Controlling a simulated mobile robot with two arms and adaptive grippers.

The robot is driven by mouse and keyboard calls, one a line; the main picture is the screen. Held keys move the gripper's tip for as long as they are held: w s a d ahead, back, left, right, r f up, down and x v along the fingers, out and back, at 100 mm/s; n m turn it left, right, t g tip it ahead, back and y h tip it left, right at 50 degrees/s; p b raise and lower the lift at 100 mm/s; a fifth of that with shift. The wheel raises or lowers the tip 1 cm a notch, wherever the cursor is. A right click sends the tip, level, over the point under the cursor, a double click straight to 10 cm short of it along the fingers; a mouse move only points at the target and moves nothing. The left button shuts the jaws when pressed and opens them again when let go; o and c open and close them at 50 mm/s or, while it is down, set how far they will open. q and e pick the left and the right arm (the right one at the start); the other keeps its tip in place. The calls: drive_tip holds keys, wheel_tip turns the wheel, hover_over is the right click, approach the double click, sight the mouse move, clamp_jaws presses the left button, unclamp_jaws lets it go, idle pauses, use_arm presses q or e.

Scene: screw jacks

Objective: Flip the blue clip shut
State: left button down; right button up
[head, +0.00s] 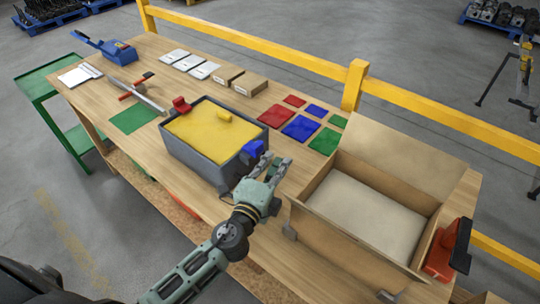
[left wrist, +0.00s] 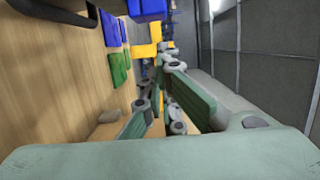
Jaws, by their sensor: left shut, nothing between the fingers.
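The blue clip (head: 253,149) sits at the right-hand edge of a grey box (head: 196,160) with a yellow lid (head: 205,132). It stands out at the rim; I cannot tell its exact angle. In the left wrist view a blue part, seemingly the clip (left wrist: 148,8), shows at the top edge. My left gripper (head: 277,163) is just right of and slightly below the clip, its fingers shut with nothing between them. In the left wrist view its fingers (left wrist: 163,85) fill the middle. I cannot tell if it touches the clip. My right gripper is not in view.
An open cardboard box (head: 340,243) stands close to the right. Coloured mats (head: 300,127) lie behind. A yellow rail (head: 300,61) runs along the table's far side.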

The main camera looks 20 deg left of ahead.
sight(259, 154)
use_arm(q)
drive_tip(key=shift+w+a, duration=0.25)
drive_tip(key=shift+a, duration=0.7)
drive_tip(key=a, duration=0.1)
drive_tip(key=w+a, duration=0.1)
drive_tip(key=a, duration=0.1)
drive_tip(key=shift+w+a, duration=0.1)
drive_tip(key=shift+a, duration=0.15)
drive_tip(key=shift+d, duration=0.1)
